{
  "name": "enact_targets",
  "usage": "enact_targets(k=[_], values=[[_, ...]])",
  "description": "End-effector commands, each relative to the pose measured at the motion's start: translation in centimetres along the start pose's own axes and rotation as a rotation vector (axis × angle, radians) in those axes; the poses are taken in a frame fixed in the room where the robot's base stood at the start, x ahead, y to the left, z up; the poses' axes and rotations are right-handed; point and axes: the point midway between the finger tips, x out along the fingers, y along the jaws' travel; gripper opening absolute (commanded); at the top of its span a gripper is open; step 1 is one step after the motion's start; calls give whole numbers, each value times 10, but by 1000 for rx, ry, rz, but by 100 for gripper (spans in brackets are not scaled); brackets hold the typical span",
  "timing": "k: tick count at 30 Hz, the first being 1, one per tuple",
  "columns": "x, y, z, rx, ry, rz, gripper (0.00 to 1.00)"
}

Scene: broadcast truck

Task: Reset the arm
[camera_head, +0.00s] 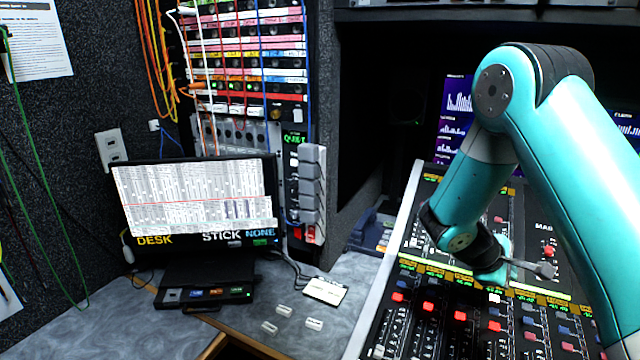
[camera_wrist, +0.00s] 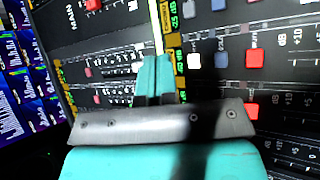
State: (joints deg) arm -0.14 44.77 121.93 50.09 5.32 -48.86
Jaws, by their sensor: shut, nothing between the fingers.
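My arm reaches in from the right in the head view, bent at the elbow, with its lower part pointing down over the mixing console (camera_head: 385,325). My gripper (camera_head: 507,262) is low over the middle of the console, close to the row of small green displays. In the wrist view my gripper (camera_wrist: 154,75) shows two teal fingers shut together with nothing between them. Red, white and blue buttons (camera_wrist: 253,58) lie just beyond and to the right of the fingertips. I cannot tell whether the fingertips touch the panel.
A monitor (camera_head: 195,200) stands on the grey desk (camera_head: 350,270) at left, with a small keypad (camera_head: 205,295) before it. Several small white pieces (camera_head: 284,311) and a white card (camera_head: 325,290) lie on the desk. A patch panel (camera_head: 250,60) with hanging cables is behind.

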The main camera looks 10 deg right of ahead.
Motion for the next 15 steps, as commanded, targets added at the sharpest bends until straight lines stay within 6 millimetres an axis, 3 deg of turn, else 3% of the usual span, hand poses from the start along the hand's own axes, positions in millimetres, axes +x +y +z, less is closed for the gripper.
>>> enact_targets(k=[2,5,11,15], values=[[-14,-1,-4,40,43,-31,0],[-51,-11,-12,132,151,-131,0],[-178,-58,-18,286,433,-473,0],[-271,-103,8,275,580,-717,0]])
